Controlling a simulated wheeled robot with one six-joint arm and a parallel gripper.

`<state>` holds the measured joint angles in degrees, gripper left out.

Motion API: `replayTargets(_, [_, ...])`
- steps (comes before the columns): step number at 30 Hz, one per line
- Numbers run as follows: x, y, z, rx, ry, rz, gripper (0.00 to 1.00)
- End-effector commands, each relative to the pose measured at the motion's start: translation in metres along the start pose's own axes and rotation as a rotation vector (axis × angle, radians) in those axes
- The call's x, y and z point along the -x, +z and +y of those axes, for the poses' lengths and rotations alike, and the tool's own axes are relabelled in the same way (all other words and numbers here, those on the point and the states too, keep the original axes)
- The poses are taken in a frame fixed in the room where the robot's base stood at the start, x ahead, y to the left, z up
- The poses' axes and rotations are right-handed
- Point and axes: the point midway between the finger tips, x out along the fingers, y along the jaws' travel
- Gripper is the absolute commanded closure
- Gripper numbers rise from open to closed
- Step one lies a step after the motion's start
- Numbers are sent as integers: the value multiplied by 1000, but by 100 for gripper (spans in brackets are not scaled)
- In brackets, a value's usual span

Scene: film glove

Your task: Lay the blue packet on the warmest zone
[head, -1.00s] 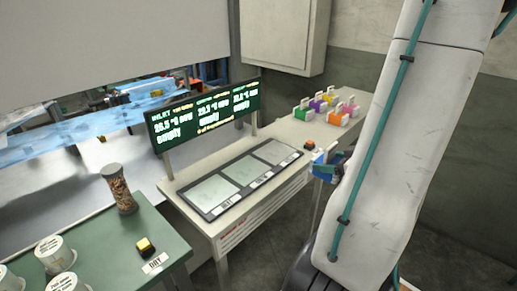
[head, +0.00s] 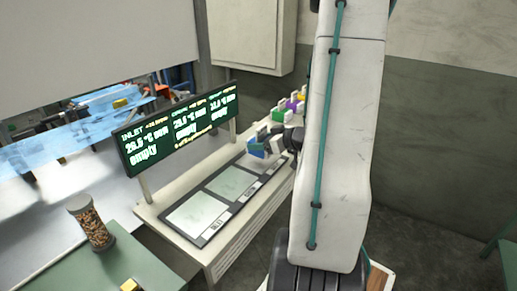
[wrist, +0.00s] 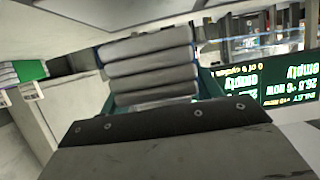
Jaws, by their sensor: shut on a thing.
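My gripper (head: 277,143) is shut on the blue packet (head: 257,151), which has white and blue faces, and holds it over the far end of the zone panel. The panel has three pale zones in a dark frame: the near zone (head: 198,213), labelled INLET, the middle zone (head: 231,182), and a far zone mostly hidden by the packet and gripper. The display (head: 178,132) shows INLET at about 26.8 °C and "empty"; the other readings are smaller and hard to read. It also shows upside down in the wrist view (wrist: 285,78). A grey ribbed shape (wrist: 150,65) fills that view's middle.
Several coloured packets (head: 292,104) stand at the bench's far end, behind the gripper. A green table (head: 95,270) at the lower left holds a jar of pellets (head: 91,224) and a yellow button (head: 130,285). The near and middle zones are clear.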

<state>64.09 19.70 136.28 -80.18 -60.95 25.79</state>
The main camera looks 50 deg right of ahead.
Motion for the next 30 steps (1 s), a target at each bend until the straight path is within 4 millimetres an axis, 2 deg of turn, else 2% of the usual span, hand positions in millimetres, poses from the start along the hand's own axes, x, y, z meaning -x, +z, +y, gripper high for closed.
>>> replayTargets(8, [-20, -5, 6, 0, 1, 0, 62])
replayTargets(12, [-26, 19, 7, -6, 2, -2, 62])
replayTargets(15, [-30, 28, 7, -3, 3, -1, 62])
replayTargets(26, [-31, 31, 8, -2, 4, 0, 62])
replayTargets(27, [-31, 30, 8, -2, 4, 0, 26])
replayTargets(28, [-31, 30, 8, -1, 4, 0, 17])
replayTargets(30, [-30, 30, 8, -1, 4, 0, 15])
